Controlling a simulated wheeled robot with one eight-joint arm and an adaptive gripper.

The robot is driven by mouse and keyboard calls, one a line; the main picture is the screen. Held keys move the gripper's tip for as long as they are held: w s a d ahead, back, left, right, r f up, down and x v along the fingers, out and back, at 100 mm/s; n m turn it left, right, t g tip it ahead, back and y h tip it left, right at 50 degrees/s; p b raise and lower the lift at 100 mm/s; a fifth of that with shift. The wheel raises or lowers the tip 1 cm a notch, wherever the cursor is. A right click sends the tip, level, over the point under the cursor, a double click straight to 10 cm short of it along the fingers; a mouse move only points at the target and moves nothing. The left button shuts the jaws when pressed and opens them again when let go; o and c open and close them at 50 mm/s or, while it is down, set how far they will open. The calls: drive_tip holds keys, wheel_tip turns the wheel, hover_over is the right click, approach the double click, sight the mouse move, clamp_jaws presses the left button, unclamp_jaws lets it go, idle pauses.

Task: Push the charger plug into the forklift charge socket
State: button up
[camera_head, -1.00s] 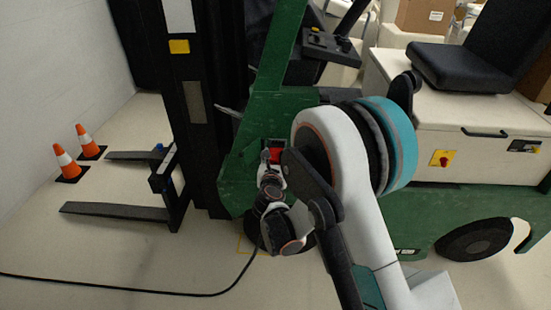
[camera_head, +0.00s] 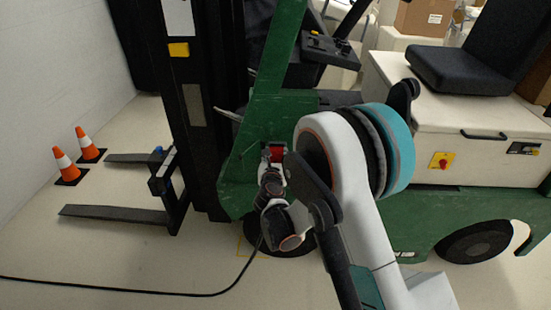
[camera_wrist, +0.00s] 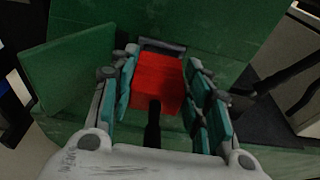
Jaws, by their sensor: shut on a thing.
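The red charger plug (camera_wrist: 158,80) sits between the two fingers of my gripper (camera_wrist: 165,92) in the wrist view, with its black cable (camera_wrist: 153,125) coming back toward the wrist. The far end of the plug meets the dark grey charge socket (camera_wrist: 163,46) on the green forklift panel. I cannot tell how deep the plug sits in it. In the head view a red patch (camera_head: 277,152) shows on the green forklift (camera_head: 240,180), just beyond my gripper (camera_head: 271,170). My arm hides part of this area.
A black cable (camera_head: 180,293) runs along the floor from the left to below my gripper. The forks (camera_head: 115,213) reach out to the left near two orange cones (camera_head: 65,163). The seat (camera_head: 470,70) and rear wheel (camera_head: 475,242) are at the right.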

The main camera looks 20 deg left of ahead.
drive_tip(key=shift+x, duration=0.75)
drive_tip(key=o, duration=1.3)
drive_tip(key=shift+w+r, duration=0.1)
drive_tip(key=shift+r, duration=0.05)
drive_tip(key=shift+o, duration=0.2)
drive_tip(key=v, duration=1.2)
drive_tip(key=shift+a+r, duration=0.1)
